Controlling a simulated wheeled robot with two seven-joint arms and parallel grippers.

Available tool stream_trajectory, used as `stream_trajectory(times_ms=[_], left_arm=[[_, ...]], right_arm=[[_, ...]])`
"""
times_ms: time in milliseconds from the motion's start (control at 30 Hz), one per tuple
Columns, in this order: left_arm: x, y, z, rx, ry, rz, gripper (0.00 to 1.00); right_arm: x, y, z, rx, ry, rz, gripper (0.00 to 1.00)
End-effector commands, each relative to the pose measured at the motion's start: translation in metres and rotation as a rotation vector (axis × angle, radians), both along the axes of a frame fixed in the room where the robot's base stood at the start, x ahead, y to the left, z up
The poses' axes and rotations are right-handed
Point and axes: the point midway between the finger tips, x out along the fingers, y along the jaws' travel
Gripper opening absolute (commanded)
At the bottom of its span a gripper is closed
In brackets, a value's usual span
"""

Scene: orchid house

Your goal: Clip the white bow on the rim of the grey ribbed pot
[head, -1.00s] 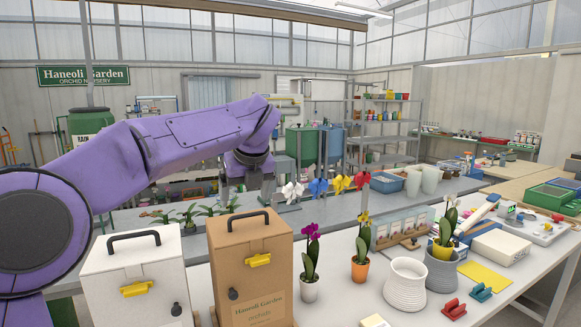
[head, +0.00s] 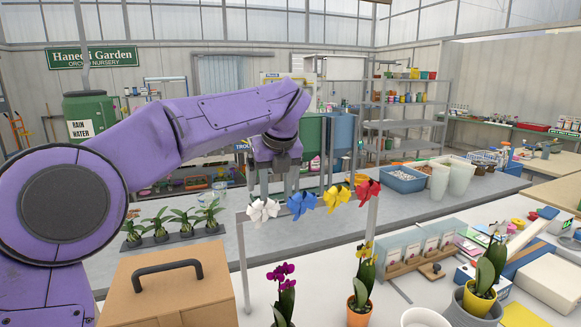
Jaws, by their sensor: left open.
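The white bow (head: 263,211) hangs at the left end of a rail, first in a row of coloured bows. My left gripper (head: 277,188) points down with its two fingers apart. It is empty, and in the picture its fingertips are just above and right of the white bow. I cannot tell how far apart they are in depth. The grey ribbed pot (head: 463,314) is at the bottom right, partly cut off by the frame, with a yellow-potted orchid (head: 480,299) in it. My right gripper is not in view.
Blue (head: 301,204), yellow (head: 336,197) and red (head: 367,189) bows hang along the rail. Two potted orchids and a pale pot (head: 424,318) stand in front. A brown carrier box (head: 170,295) is at the front left. Seedlings (head: 170,225) stand behind it.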

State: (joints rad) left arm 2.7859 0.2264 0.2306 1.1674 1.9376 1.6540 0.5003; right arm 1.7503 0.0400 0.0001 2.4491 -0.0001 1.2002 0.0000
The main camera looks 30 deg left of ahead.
Motion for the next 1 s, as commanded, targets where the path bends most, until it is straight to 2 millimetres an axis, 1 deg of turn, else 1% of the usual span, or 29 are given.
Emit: stream_trajectory(times_ms=[67,167,233,333,433,500,600,733,1000], left_arm=[[-0.007,0.002,0.003,0.000,-0.006,0.003,0.89],[-0.017,0.005,0.002,-0.001,-0.015,0.005,0.89],[-0.023,0.008,-0.001,-0.003,-0.020,0.009,0.89],[-0.025,0.013,-0.011,-0.002,-0.025,0.008,0.89],[-0.018,0.018,-0.025,-0.002,-0.024,0.008,0.89],[-0.006,0.021,-0.036,-0.001,-0.017,0.008,0.89],[0.008,0.024,-0.048,0.002,-0.007,0.007,0.89],[0.016,0.025,-0.052,0.001,-0.002,0.005,0.89],[0.017,0.026,-0.054,0.000,-0.001,0.005,0.89]], right_arm=[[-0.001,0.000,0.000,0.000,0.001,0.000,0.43],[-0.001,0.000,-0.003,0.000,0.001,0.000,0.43],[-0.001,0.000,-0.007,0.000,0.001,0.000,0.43],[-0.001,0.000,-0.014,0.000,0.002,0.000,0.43],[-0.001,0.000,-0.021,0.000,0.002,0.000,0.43],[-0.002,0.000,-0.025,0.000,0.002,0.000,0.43],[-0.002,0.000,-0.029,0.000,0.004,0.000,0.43],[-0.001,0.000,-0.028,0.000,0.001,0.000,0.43],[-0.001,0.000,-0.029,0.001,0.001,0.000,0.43]])
